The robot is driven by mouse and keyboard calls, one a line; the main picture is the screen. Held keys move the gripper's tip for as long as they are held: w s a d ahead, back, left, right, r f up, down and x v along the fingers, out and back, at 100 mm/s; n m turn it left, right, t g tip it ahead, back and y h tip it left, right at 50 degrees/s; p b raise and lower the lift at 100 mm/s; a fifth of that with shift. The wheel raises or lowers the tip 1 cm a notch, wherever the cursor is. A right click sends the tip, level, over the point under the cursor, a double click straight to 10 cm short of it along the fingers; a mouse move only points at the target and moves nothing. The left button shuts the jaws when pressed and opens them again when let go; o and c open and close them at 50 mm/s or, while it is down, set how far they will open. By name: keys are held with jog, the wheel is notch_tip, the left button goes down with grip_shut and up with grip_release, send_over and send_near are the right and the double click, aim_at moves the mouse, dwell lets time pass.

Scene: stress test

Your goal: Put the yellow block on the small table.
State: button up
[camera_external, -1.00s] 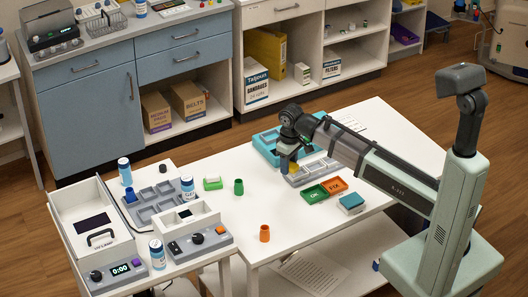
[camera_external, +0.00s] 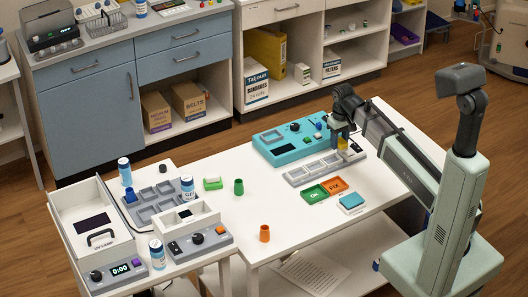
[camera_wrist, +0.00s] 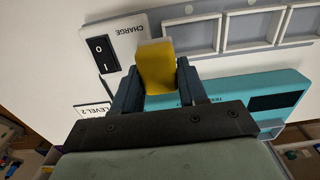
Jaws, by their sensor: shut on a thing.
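My gripper (camera_external: 341,140) is shut on the yellow block (camera_wrist: 156,68). In the wrist view the block sits between the two dark fingers (camera_wrist: 157,85), its end sticking out past them. In the external view the yellow block (camera_external: 342,144) shows below the fingers, at the right end of the grey compartment tray (camera_external: 310,170). I cannot tell whether it touches the tray. A smaller white table (camera_external: 147,230) stands at the left, beside the larger white table (camera_external: 300,224) over which my gripper is.
A teal device (camera_external: 268,151) lies behind the tray. Green and orange trays (camera_external: 314,194) and a blue box (camera_external: 351,202) lie in front. Green (camera_external: 239,187) and orange (camera_external: 264,233) cups stand on the large table. The smaller table is crowded with bottles, a case and devices.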

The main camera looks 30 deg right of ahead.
aim_at(375, 159)
jog(key=shift+d, duration=0.7)
jog(key=shift+m, duration=0.7)
jog(key=d, duration=0.2)
jog(key=d+r, duration=0.1)
jog(key=d, duration=0.1)
jog(key=s+d+r, duration=0.1)
jog(key=d, duration=0.1)
jog(key=shift+d, duration=0.1)
jog(key=s+d+r+m, duration=0.3)
jog(key=s+d+m, duration=0.3)
jog(key=m, duration=1.1)
jog(key=shift+s+a+f, duration=0.1)
jog(key=shift+a+f, duration=0.15)
jog(key=shift+f, duration=1.4)
jog(key=shift+s+a+f, duration=0.15)
jog(key=shift+a+f, duration=0.05)
jog(key=shift+f, duration=1.5)
jog(key=shift+s+a+f, duration=0.1)
jog(key=shift+a+f, duration=0.15)
jog(key=shift+f, duration=1.4)
jog(key=shift+f, duration=0.15)
jog(key=o, duration=1)
jog(key=shift+o, duration=0.2)
